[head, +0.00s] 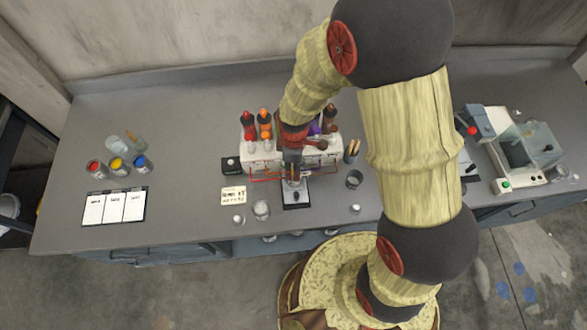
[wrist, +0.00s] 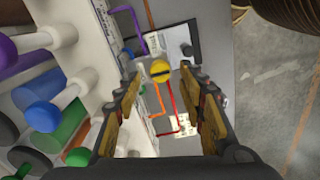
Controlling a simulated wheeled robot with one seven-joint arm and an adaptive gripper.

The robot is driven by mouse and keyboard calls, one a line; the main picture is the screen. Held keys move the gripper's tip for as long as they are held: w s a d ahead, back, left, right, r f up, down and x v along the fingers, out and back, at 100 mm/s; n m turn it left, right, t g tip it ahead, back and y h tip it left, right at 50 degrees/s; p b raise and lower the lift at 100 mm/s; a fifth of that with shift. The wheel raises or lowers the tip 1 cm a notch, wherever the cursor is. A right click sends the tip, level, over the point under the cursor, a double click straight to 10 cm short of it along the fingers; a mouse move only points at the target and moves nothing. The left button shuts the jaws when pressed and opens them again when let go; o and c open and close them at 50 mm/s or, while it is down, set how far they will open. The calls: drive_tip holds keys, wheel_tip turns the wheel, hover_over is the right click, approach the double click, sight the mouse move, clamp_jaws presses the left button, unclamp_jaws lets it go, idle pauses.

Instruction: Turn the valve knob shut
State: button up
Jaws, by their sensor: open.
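The valve knob (wrist: 160,70) shows in the wrist view as a round yellow knob with a dark bar across it, lying nearly level in the picture. It sits by the front of a white dispenser rack (head: 262,158), where purple, orange and red tubes run. My gripper (wrist: 159,82) is open, one finger on each side of the knob in the picture. No contact shows, and I cannot tell the remaining depth. In the head view my gripper (head: 291,170) points down in front of the rack and hides the knob.
Several bottles with coloured caps (head: 264,122) stand in the rack close beside my gripper. A dark-edged plate (head: 295,194) lies in front. Small cups (head: 261,209) and a label card (head: 233,195) are nearby. A machine (head: 520,150) stands at right.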

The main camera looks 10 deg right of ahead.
drive_tip(key=shift+f, duration=1)
drive_tip(key=shift+c, duration=1.2)
drive_tip(key=c, duration=0.8)
clamp_jaws()
